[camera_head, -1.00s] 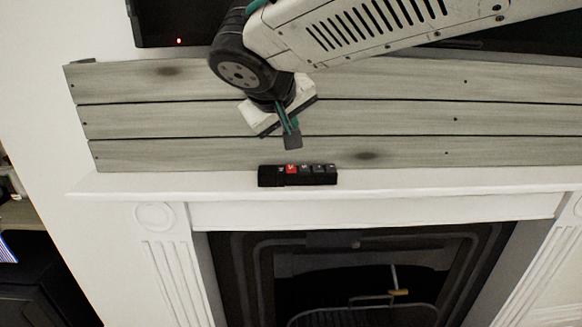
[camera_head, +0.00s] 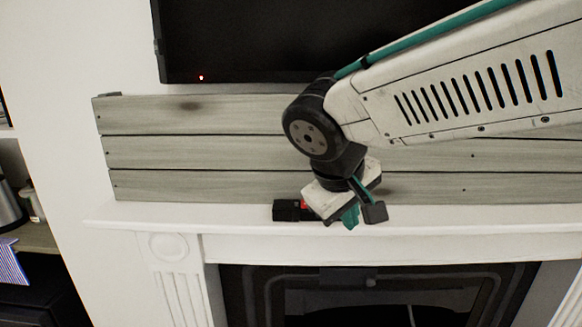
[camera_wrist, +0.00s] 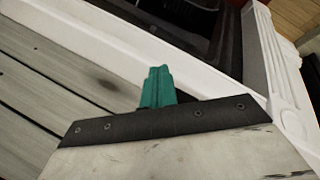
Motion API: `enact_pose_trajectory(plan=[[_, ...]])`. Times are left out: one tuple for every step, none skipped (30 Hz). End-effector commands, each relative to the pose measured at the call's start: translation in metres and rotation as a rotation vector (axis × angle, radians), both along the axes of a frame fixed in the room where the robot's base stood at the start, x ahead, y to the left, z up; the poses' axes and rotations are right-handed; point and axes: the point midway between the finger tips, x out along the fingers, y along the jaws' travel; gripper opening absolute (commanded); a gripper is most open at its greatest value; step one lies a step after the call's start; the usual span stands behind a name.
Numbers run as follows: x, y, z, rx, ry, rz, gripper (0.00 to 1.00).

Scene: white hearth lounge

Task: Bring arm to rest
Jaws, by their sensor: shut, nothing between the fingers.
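My gripper (camera_head: 350,215) has teal fingers and hangs below the dark wrist joint, in front of the white mantel shelf in the head view. Its fingers are shut and empty. In the wrist view the teal fingers (camera_wrist: 158,88) show together as one block above the dark plate edge. My white arm link reaches in from the right of the head view and is bent at the black joint.
Grey planks (camera_head: 150,150) and a black screen (camera_head: 250,40) are behind. The dark fireplace (camera_head: 300,300) is below.

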Motion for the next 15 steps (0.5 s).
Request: enact_pose_trajectory(plan=[[-0.018, -0.025, -0.007, 0.022, 0.054, -0.036, 0.0], [-0.031, -0.039, -0.012, 0.038, 0.09, -0.055, 0.0], [-0.049, -0.057, -0.019, 0.066, 0.137, -0.086, 0.0], [-0.062, -0.07, -0.024, 0.09, 0.168, -0.11, 0.0], [-0.077, -0.082, -0.029, 0.118, 0.197, -0.135, 0.0], [-0.096, -0.096, -0.035, 0.159, 0.23, -0.171, 0.0], [-0.109, -0.106, -0.039, 0.192, 0.251, -0.2, 0.0], [-0.123, -0.114, -0.044, 0.223, 0.267, -0.229, 0.0], [-0.138, -0.123, -0.049, 0.266, 0.279, -0.269, 0.0], [-0.148, -0.128, -0.052, 0.296, 0.283, -0.297, 0.0], [-0.156, -0.133, -0.054, 0.323, 0.283, -0.327, 0.0], [-0.166, -0.138, -0.057, 0.356, 0.276, -0.367, 0.0], [-0.171, -0.142, -0.058, 0.375, 0.27, -0.396, 0.0], [-0.175, -0.146, -0.059, 0.39, 0.258, -0.422, 0.0], [-0.178, -0.151, -0.058, 0.403, 0.242, -0.449, 0.0]])
